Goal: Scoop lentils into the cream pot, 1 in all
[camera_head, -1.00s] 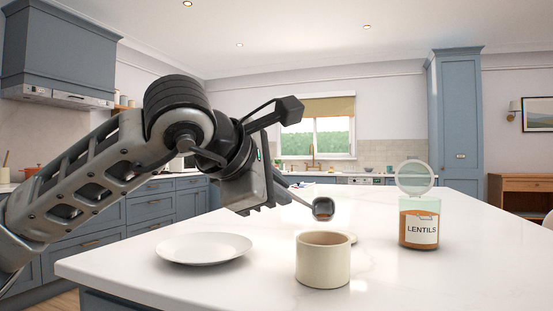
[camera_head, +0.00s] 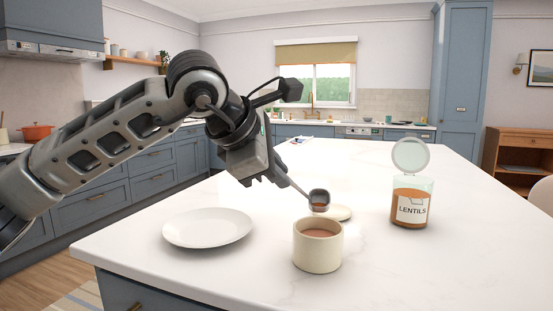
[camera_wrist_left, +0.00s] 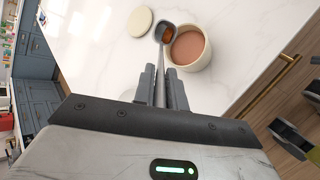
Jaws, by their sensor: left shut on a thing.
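The cream pot (camera_head: 318,252) stands upright and open on the white counter; its inside looks reddish brown, also in the wrist view (camera_wrist_left: 205,58). My left gripper (camera_head: 282,183) is shut on the handle of a dark scoop (camera_head: 319,196). In the wrist view the scoop (camera_wrist_left: 161,26) holds orange-brown lentils (camera_wrist_left: 168,34) and overlaps the pot's rim edge. In the head view the scoop hangs above the pot's far rim, apart from it. The lentils jar (camera_head: 411,208) stands at the right, its lid (camera_head: 411,155) raised. My right gripper is not in view.
A white plate (camera_head: 208,228) lies left of the pot. A pale round lid (camera_head: 339,212) lies flat behind the pot, also in the wrist view (camera_wrist_left: 139,21). The counter (camera_head: 370,265) is clear between pot and jar.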

